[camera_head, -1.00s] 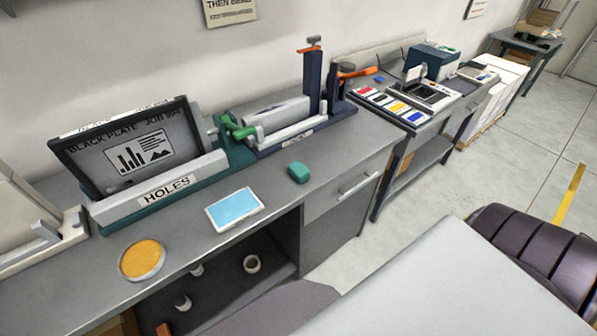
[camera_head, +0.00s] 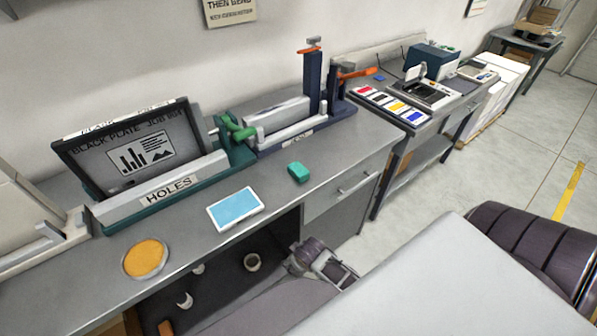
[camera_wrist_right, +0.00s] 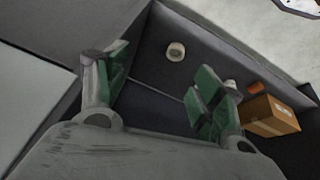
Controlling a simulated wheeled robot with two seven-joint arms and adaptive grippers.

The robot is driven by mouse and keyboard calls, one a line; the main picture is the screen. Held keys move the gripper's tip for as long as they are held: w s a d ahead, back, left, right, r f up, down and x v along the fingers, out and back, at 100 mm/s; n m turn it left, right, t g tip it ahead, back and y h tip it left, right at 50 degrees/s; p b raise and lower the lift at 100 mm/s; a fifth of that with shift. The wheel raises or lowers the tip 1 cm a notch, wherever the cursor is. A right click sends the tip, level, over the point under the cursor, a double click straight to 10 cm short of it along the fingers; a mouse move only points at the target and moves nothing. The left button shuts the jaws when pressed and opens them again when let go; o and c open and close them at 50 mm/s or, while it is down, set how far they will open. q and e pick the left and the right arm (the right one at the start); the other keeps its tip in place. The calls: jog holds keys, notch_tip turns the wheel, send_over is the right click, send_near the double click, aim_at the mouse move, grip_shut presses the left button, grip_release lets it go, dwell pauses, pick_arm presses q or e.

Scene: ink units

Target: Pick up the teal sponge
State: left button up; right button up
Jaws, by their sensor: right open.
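The teal sponge (camera_head: 298,172) is a small rounded block lying on the grey bench top (camera_head: 330,160), near its front edge, right of a blue-topped pad. My right gripper (camera_head: 335,270) is in front of the bench, below and to the right of the sponge and apart from it. In the right wrist view my right gripper (camera_wrist_right: 160,85) has its green-padded fingers wide apart, with nothing between them. The sponge is not visible in that view. My left gripper is not in view.
The blue-topped pad (camera_head: 236,208) and a round orange-topped dish (camera_head: 145,258) lie left of the sponge. The HOLES device (camera_head: 165,190) stands behind them. The open shelf below holds white rolls (camera_wrist_right: 175,52) and a cardboard box (camera_wrist_right: 270,115). A drawer (camera_head: 345,190) is at the right.

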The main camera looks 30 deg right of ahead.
notch_tip(320, 180, up, 21)
jog(key=t, duration=0.2)
jog(key=w+r+t, duration=0.2)
jog(key=w+r, duration=0.1)
jog(key=w+a+r+n+t, duration=0.1)
jog(key=w+r, duration=0.3)
jog(key=w+r+t, duration=0.2)
jog(key=w+r, duration=0.1)
jog(key=w, duration=0.1)
jog(key=shift+w+a+r+t+p, duration=0.2)
jog(key=shift+w+r+t+p, duration=0.1)
jog(key=shift+p, duration=0.1)
jog(key=w+a+r+n+t+y, duration=0.4)
jog(key=a+r+n+y, duration=0.15)
jog(key=r, duration=0.45)
jog(key=w+a+r+n+t+y, duration=0.3)
jog(key=a+r+n+y, duration=0.3)
jog(key=r, duration=0.5)
jog(key=s+a+n+g+y, duration=0.4)
jog(key=a+n+g+y, duration=0.55)
jog(key=n, duration=0.75)
jog(key=d+f+n+g+h, duration=0.75)
jog(key=f+g+h, duration=0.2)
jog(key=f, duration=0.35)
jog(key=w+d+m+h, duration=0.1)
jog(key=d+h, duration=1)
jog(key=d, duration=1.5)
jog(key=shift+w+d+m, duration=0.3)
jog(key=shift+m, duration=0.6)
